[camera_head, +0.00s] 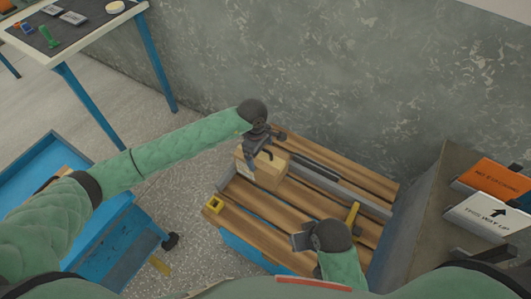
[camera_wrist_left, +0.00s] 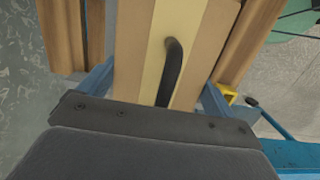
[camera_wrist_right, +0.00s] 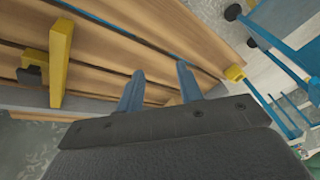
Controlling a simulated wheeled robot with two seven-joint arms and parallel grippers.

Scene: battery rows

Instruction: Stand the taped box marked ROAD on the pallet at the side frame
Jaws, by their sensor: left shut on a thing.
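The taped cardboard box (camera_head: 267,174) is at the far left part of the wooden slatted pallet (camera_head: 318,224). A pale label shows on its left face, too small to read. My left gripper (camera_head: 255,155) is shut on the box from above. In the left wrist view, its fingers lie on both sides of the box (camera_wrist_left: 190,62), with a tape strip and a black handle between them. I cannot tell whether the box touches the slats. A grey rail (camera_head: 340,187) runs along the pallet beside the box. My right gripper (camera_wrist_right: 160,88) is open and empty above the slats.
A yellow clamp (camera_head: 353,216) stands near my right gripper, and a yellow piece (camera_head: 214,204) sits at the pallet's left corner. Orange (camera_head: 494,176) and white (camera_head: 490,215) signed boards lie on a grey unit at right. A wall (camera_head: 330,80) stands behind. The front slats are clear.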

